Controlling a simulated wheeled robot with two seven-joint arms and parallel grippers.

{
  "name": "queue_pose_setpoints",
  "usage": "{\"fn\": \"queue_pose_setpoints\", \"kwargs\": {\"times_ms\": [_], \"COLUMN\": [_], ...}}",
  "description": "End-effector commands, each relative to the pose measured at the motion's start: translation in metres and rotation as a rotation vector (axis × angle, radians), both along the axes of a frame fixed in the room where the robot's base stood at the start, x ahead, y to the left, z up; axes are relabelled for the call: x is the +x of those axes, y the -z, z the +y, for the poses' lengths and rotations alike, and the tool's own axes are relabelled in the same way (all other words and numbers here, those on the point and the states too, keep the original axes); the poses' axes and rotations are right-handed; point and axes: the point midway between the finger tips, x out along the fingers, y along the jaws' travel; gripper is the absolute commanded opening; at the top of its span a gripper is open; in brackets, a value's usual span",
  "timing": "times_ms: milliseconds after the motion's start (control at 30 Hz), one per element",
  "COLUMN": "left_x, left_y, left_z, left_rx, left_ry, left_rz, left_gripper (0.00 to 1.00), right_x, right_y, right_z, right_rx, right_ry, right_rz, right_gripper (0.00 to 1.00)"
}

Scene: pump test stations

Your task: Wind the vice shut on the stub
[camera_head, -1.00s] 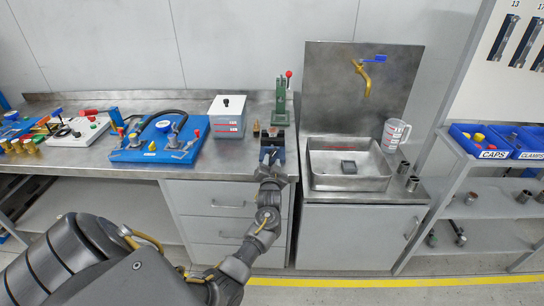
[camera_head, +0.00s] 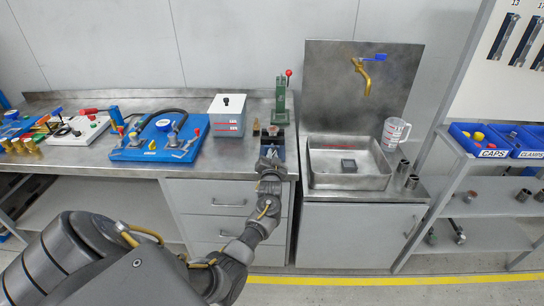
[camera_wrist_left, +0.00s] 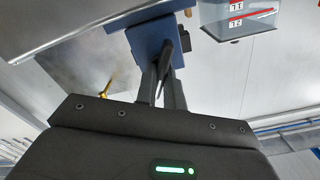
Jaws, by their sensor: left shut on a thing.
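The blue vice (camera_head: 278,150) stands at the bench's front edge, below the green press. It also shows in the left wrist view (camera_wrist_left: 145,38), with a dark handle bar (camera_wrist_left: 168,60) at its front. My left gripper (camera_head: 270,163) is at the front of the vice. In the left wrist view its two fingers (camera_wrist_left: 160,82) are closed around the dark handle. The gripper and wrist hide much of the vice in the head view. I cannot make out the stub or the gap between the jaws. My right gripper is not in view.
A green press (camera_head: 281,105) with a red knob stands behind the vice. A grey-white box (camera_head: 228,117) and a blue pump board (camera_head: 158,140) are to the left. A sink (camera_head: 348,178) with a dark block in it is to the right. Drawers (camera_head: 225,203) lie below the bench.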

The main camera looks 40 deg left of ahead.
Motion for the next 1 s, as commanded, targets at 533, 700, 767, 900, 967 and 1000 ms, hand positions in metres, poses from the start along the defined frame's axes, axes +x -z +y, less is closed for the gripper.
{"fn": "queue_pose_setpoints", "kwargs": {"times_ms": [533,700,767,900,967,1000], "left_x": [0.000,0.000,0.001,0.001,0.000,-0.001], "left_y": [0.002,0.001,0.001,0.001,0.001,0.001], "left_z": [-0.001,-0.001,-0.001,-0.001,-0.002,-0.003], "left_rx": [0.171,0.170,0.170,0.171,0.170,0.171], "left_ry": [0.000,0.000,0.000,0.001,0.001,0.001], "left_rz": [0.132,0.131,0.131,0.131,0.130,0.131], "left_gripper": [0.13,0.32,0.32,0.32,0.32,0.32], "right_x": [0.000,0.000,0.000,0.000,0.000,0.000], "right_y": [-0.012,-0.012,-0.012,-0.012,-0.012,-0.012], "right_z": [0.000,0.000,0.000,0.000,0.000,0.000], "right_rx": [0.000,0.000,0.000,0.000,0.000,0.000], "right_ry": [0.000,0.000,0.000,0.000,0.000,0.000], "right_rz": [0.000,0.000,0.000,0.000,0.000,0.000], "right_gripper": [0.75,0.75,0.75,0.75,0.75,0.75]}}
